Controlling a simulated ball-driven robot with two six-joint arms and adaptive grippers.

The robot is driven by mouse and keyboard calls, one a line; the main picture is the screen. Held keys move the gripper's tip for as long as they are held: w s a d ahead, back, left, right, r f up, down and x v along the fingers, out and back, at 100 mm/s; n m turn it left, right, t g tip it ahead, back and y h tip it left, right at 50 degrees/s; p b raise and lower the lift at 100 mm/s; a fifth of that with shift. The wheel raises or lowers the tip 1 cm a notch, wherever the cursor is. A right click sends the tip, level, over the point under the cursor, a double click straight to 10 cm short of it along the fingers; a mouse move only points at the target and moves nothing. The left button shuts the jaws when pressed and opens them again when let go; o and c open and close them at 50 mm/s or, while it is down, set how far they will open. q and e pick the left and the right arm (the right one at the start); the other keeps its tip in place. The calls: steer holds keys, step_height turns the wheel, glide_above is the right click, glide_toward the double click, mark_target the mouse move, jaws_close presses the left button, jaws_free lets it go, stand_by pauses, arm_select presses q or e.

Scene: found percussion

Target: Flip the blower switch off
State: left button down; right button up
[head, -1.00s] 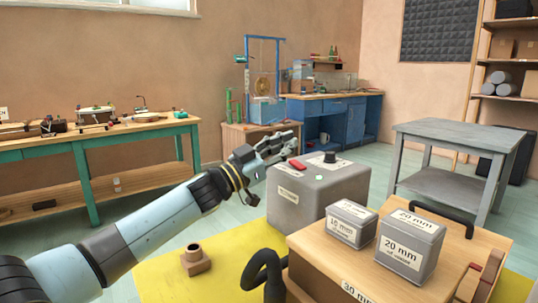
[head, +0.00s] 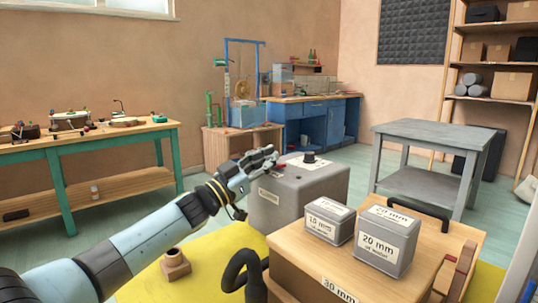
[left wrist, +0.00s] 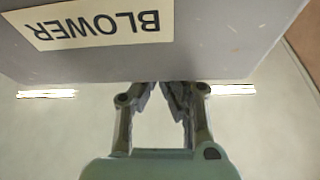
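The blower (head: 310,198) is a grey box standing on the yellow mat, with a pale label on its front. Its BLOWER label (left wrist: 97,22) shows upside down in the left wrist view. A small red switch (head: 281,166) sits on top near the left edge, partly behind my fingers. A black knob (head: 309,157) stands farther back on the top. My left gripper (head: 275,156) is over the box's left top edge, close by the switch. In the left wrist view its fingers (left wrist: 160,88) look drawn together and empty; their tips end at the box edge. Contact cannot be told.
A wooden crate (head: 290,243) with two grey weight tins, the 10 mm tin (head: 328,222) and the 20 mm tin (head: 387,240), stands right of the blower. A brown block (head: 175,265) lies on the yellow mat (head: 205,255).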

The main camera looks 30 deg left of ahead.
arm_select(q)
steer(key=r+p, duration=0.4)
steer(key=shift+w+a+r+p, duration=0.15)
steer(key=shift+a+r+p, duration=0.2)
steer(key=shift+a+r, duration=0.05)
steer(key=shift+s+a+f+b, duration=0.25)
steer(key=shift+s+f+b, duration=0.15)
steer(key=shift+s+f, duration=0.55)
steer(key=v, duration=0.7)
steer(key=shift+s+d, duration=0.25)
steer(key=shift+s, duration=0.3)
